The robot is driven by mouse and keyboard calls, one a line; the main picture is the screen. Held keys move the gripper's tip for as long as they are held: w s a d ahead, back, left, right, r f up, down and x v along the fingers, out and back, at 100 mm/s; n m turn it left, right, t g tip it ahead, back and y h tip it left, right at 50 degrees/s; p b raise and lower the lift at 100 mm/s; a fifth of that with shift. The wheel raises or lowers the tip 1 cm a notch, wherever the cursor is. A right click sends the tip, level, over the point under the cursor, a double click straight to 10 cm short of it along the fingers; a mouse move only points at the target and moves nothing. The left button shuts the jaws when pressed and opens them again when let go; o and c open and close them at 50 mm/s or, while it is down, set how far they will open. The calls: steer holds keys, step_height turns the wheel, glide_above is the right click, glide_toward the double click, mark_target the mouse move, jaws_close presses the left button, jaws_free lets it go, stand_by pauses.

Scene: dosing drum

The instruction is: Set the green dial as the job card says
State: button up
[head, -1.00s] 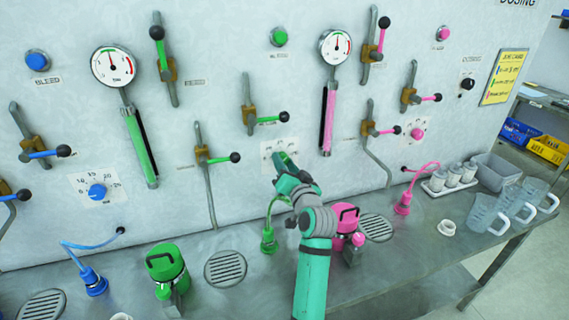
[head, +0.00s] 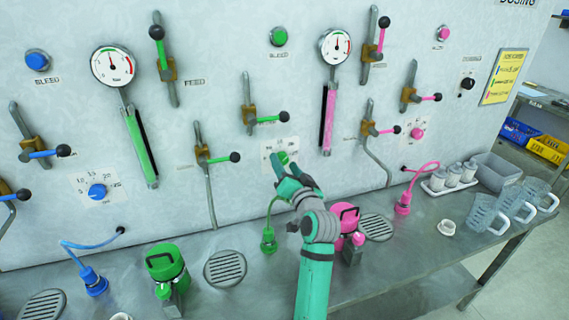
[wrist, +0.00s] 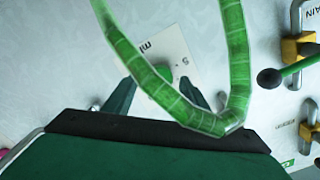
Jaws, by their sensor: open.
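The green dial (head: 283,158) sits on a white scale plate (head: 268,150) on the wall, between the green and pink columns. My gripper (head: 289,172) is open just in front of and below the dial; I cannot tell whether a finger touches it. In the wrist view, the open fingers (wrist: 160,92) stand over the scale plate (wrist: 168,62), where "mL" and a 5 show.
A green-handled lever (head: 220,158) is left of the dial, and a pink one (head: 385,131) to the right. Below are a green hose connector (head: 268,240) and pink canister (head: 346,220) on the bench. Glass jugs (head: 485,213) stand at the right.

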steer(key=v, duration=0.9)
steer(key=shift+s, duration=0.15)
steer(key=shift+d, duration=0.15)
